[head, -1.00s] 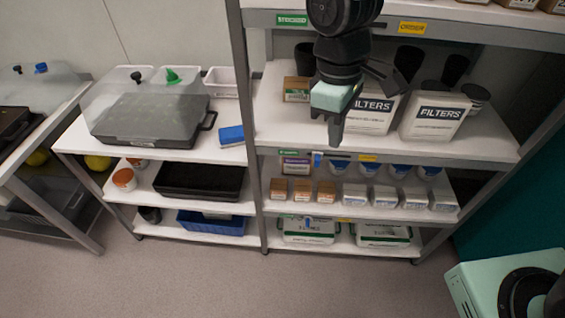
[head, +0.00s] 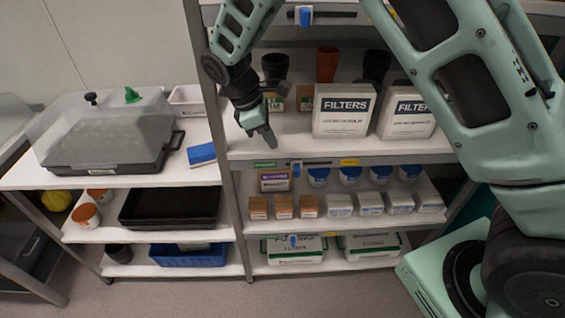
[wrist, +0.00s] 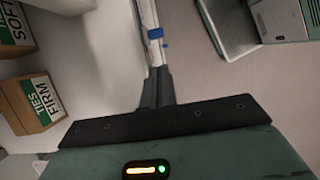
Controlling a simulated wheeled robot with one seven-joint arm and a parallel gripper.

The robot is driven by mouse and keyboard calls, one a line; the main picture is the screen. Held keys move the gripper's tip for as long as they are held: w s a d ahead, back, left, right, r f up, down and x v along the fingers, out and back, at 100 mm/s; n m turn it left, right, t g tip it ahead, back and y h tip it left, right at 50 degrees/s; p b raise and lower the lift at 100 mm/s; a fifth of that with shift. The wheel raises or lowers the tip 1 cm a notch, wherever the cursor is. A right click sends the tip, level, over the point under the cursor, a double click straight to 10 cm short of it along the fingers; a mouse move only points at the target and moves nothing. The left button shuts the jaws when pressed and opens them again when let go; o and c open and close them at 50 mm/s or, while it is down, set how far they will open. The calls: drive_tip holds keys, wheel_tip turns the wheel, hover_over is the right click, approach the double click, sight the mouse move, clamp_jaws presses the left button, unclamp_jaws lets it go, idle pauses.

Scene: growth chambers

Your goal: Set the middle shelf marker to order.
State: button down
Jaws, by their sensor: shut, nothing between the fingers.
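The middle shelf marker (head: 296,169) is a small blue slider on the dark rail along the middle shelf edge. It sits nearer the green label (head: 265,163) at the left than the yellow label (head: 349,162) at the right. My gripper (head: 270,140) is shut and empty, pointing down above and left of the marker, in front of the filter shelf. In the wrist view, the shut fingers (wrist: 158,86) point toward a shelf edge with a blue marker (wrist: 155,33) just beyond the tips. I cannot tell whether they touch it.
Other blue markers sit on the upper rail (head: 305,15) and lower rail (head: 293,241). Filter boxes (head: 344,112) stand behind the shelf edge. A metal upright (head: 222,150) is close left of my gripper. A blue box (head: 202,154) lies on the left shelf.

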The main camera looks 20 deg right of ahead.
drive_tip(key=p+x, duration=0.1)
drive_tip(key=x, duration=0.9)
drive_tip(key=shift+d, duration=0.1)
drive_tip(key=d, duration=0.2)
drive_tip(key=s+d+p, duration=0.1)
drive_tip(key=d, duration=0.1)
drive_tip(key=s+d, duration=0.1)
drive_tip(key=d, duration=0.2)
drive_tip(key=shift+s, duration=0.2)
drive_tip(key=shift+d, duration=0.1)
drive_tip(key=shift+r, duration=0.15)
wheel_tip(320, 180, up, 9)
drive_tip(key=p, duration=0.8)
hover_over(315, 164)
drive_tip(key=s+a, duration=0.1)
drive_tip(key=a, duration=0.4)
drive_tip(key=shift+s+a, duration=0.1)
drive_tip(key=shift+a, duration=0.1)
